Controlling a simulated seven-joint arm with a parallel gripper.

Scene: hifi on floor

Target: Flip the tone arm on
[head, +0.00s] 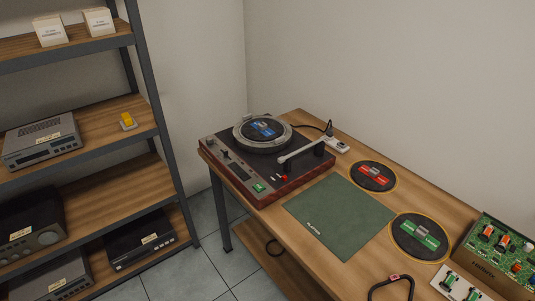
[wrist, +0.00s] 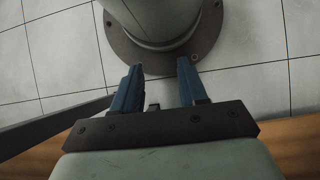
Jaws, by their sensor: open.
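A record player (head: 262,160) with a dark top and reddish-brown sides stands at the far left end of the wooden table. Its round platter (head: 262,134) carries a disc with a blue label. The silver tone arm (head: 302,149) lies to the right of the platter, slanting from a dark block at the right towards the front. My gripper (wrist: 158,78) shows only in the wrist view, its two blue fingers apart and nothing between them. It points down at the tiled floor and my round base. The record player is not in the wrist view.
A green mat (head: 338,215) lies in front of the record player. Two round pads, one red-labelled (head: 373,176) and one green-labelled (head: 419,236), lie to its right. A green circuit board (head: 498,252) is at the far right. A shelf (head: 85,115) with devices stands at left.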

